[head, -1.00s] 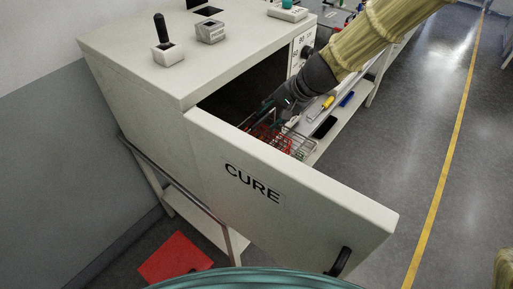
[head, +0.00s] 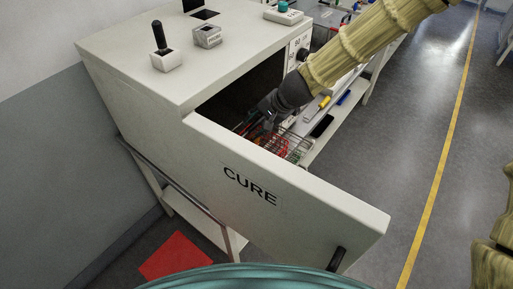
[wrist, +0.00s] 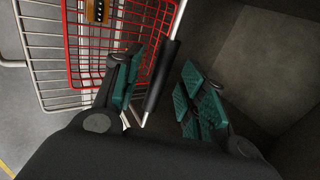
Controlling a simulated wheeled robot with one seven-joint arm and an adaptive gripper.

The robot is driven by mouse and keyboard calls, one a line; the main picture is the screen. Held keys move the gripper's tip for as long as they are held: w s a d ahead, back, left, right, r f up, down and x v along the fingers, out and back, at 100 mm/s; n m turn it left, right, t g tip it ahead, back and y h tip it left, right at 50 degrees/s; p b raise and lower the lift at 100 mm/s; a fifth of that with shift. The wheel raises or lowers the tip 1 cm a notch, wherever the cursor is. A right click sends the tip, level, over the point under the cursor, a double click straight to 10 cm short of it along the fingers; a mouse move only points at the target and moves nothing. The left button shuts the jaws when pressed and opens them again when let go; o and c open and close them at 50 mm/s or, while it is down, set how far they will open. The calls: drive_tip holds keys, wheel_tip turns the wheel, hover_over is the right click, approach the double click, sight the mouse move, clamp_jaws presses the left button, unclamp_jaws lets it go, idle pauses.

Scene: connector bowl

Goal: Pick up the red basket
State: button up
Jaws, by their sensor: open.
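The red basket (wrist: 70,42) is a red wire frame at the upper left of the wrist view. It sits in or on a bare metal wire rack (wrist: 38,70). In the head view only a bit of the red basket (head: 284,146) shows behind the open door. My gripper (wrist: 158,95) is open, with green-padded fingers on either side of a black bar (wrist: 162,75) with pale metal ends at the basket's right side. The bar is not clamped. In the head view my gripper (head: 268,122) reaches down into the oven opening, and its fingertips are partly hidden.
The open CURE door (head: 285,185) stands in front of the opening. The oven's dark inner wall (wrist: 270,75) is to the right in the wrist view. A side shelf (head: 325,128) holds a black item and a yellow-handled tool. A small brown item (wrist: 97,10) is at the basket's top.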

drive_tip(key=shift+x, duration=1.1)
drive_tip(key=shift+c, duration=0.3)
clamp_jaws()
